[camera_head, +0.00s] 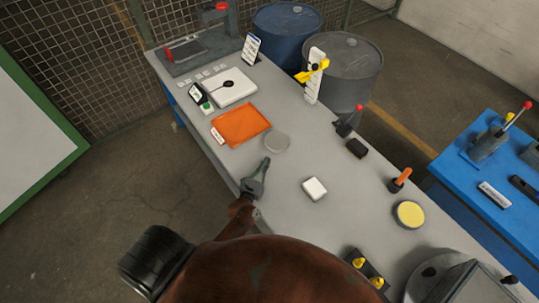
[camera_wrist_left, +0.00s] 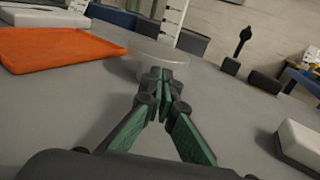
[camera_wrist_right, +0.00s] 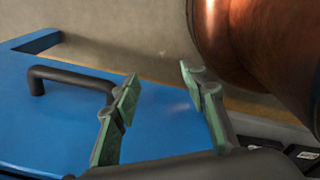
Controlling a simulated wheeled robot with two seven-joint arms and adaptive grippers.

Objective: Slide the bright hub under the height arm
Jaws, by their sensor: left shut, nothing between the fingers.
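The bright hub looks like the flat pale grey disc (camera_head: 277,142) lying on the grey bench, just right of the orange mat. It also shows in the left wrist view (camera_wrist_left: 158,54). The height arm is the yellow arm (camera_head: 312,71) on an upright white scale post (camera_head: 313,87) at the bench's far edge, well beyond the disc. My left gripper (camera_head: 266,162) is shut and empty, low over the bench, its tips close to the disc's near edge. I cannot tell whether they touch it. My right gripper (camera_wrist_right: 157,78) is open and empty, seen only in its wrist view.
The orange mat (camera_head: 240,125) lies left of the disc. A white block (camera_head: 314,189) sits to the right, with a black block (camera_head: 356,148) beyond. A small red-knobbed device (camera_head: 347,122) stands near the post. A blue surface with a black handle (camera_wrist_right: 70,78) is by my right gripper.

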